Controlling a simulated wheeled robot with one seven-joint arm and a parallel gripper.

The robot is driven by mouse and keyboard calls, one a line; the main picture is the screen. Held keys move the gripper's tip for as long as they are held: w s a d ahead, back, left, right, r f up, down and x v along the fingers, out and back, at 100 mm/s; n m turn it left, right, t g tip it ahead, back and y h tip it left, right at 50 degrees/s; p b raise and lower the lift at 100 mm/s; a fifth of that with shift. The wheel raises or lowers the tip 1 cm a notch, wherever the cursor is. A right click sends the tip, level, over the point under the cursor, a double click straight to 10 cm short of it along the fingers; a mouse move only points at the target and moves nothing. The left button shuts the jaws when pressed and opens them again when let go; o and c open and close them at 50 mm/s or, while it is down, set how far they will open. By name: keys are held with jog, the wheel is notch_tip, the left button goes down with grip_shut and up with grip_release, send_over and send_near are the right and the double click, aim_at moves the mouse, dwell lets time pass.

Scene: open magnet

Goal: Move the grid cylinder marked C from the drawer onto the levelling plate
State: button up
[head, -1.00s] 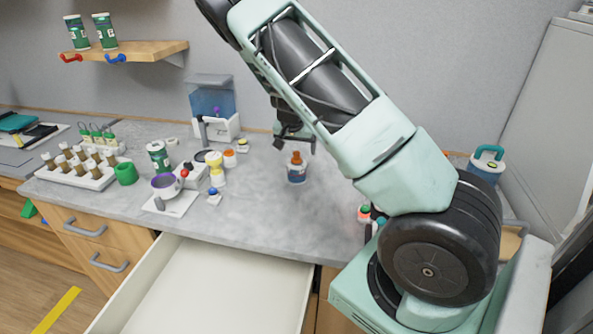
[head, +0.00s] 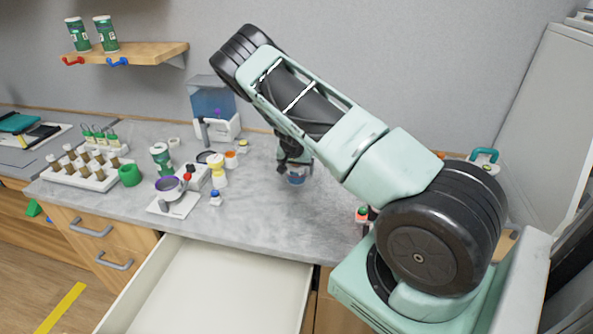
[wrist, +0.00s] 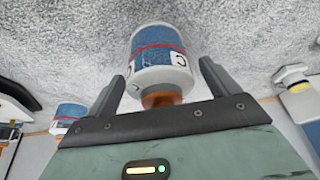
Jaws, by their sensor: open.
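The grid cylinder marked C (wrist: 160,50) is white with a blue band, a red line and an orange knob, and sits between my gripper's fingers in the wrist view. In the head view the cylinder (head: 296,180) stands on the counter, mostly hidden behind my gripper (head: 294,163). My gripper also shows in the wrist view (wrist: 163,72), open, with a finger on each side of the cylinder and a gap beside it. The open drawer (head: 215,290) shows a bare white floor. I cannot tell which surface is the levelling plate.
The grey counter (head: 255,215) is clear in front of the cylinder. A blue-windowed dispenser (head: 213,110) stands behind.

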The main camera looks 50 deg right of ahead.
jog(key=c, duration=1.3)
